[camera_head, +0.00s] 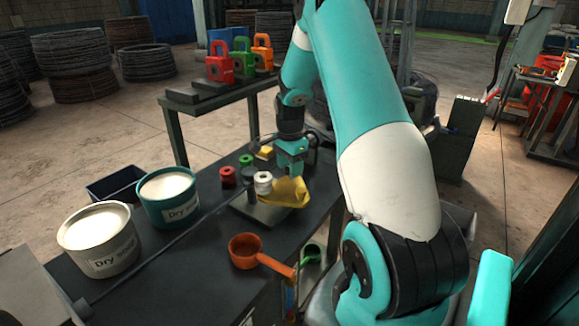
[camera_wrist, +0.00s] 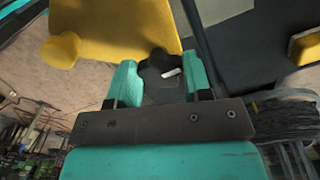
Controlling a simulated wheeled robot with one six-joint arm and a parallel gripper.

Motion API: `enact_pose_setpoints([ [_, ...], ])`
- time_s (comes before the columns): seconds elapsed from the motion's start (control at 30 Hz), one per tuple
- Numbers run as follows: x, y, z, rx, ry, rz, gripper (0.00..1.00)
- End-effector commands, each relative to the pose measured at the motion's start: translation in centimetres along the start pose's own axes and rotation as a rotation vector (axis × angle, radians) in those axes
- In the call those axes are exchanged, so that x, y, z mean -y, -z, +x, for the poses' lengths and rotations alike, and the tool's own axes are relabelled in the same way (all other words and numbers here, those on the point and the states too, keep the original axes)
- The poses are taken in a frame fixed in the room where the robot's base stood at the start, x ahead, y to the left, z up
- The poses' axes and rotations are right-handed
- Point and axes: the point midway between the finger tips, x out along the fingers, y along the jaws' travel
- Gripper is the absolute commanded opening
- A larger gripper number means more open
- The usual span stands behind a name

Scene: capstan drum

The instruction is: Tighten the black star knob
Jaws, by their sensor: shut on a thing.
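The black star knob (camera_wrist: 158,76) sits between my gripper's two teal fingers in the wrist view, with a small white mark on it. It lies against a yellow part (camera_wrist: 115,28) with a rounded yellow peg at its left. My gripper (camera_wrist: 160,68) is shut on the knob, one finger on each side. In the head view my gripper (camera_head: 292,172) points down at the yellow part (camera_head: 289,193) on the dark bench. The knob is hidden there behind the gripper.
White (camera_head: 263,183), red (camera_head: 227,176) and green (camera_head: 246,161) spools stand close left of my gripper. An orange scoop (camera_head: 244,250) lies nearer on the bench. Two labelled buckets (camera_head: 168,204) (camera_head: 98,252) stand left. Padlock-shaped things (camera_head: 218,66) stand on a raised shelf behind.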

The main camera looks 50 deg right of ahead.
Motion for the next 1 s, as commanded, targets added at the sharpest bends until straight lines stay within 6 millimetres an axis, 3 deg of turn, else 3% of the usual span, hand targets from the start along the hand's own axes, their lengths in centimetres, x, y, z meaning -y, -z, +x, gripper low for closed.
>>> enact_pose_setpoints([
  [0.43, 0.0, 0.1, 0.0, -0.001, 0.0, 0.014, 0.22],
  [0.47, 0.0, 0.1, 0.0, -0.001, 0.0, 0.014, 0.5],
  [0.57, 0.0, 0.0, 0.0, -0.001, 0.0, 0.013, 0.71],
  [0.87, 0.0, 0.0, -0.1, -0.001, 0.001, 0.011, 0.71],
  [1.0, 0.1, 0.1, -1.4, -0.002, 0.004, 0.011, 0.71],
])
